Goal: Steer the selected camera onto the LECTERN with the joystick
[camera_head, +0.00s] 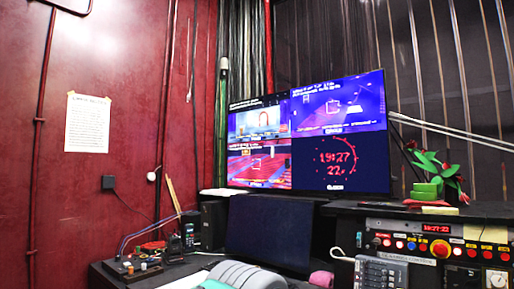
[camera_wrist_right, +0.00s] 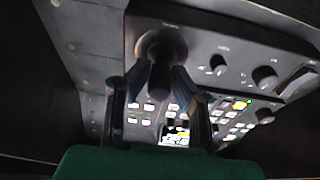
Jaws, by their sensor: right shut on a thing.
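A dark joystick (camera_wrist_right: 159,80) with a round collar stands on a grey control panel (camera_wrist_right: 100,50) in the right wrist view. My right gripper (camera_wrist_right: 160,72) has its fingers on both sides of the stick and is shut on it. In the head view a large monitor (camera_head: 290,136) shows four panes. The upper right pane (camera_head: 338,105) and lower left pane (camera_head: 259,164) show camera pictures with a box mark. The upper left pane (camera_head: 258,122) shows a bright scene. The lower right pane shows a red clock. I cannot make out the lectern. My left gripper is not in view.
Lit buttons (camera_wrist_right: 150,115) and knobs (camera_wrist_right: 265,77) surround the joystick. In the head view, a console (camera_head: 440,250) with coloured buttons stands at right, with red flowers (camera_head: 440,175) on top. A cluttered desk (camera_head: 120,272) is at lower left. A paper notice (camera_head: 87,122) hangs on the red wall.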

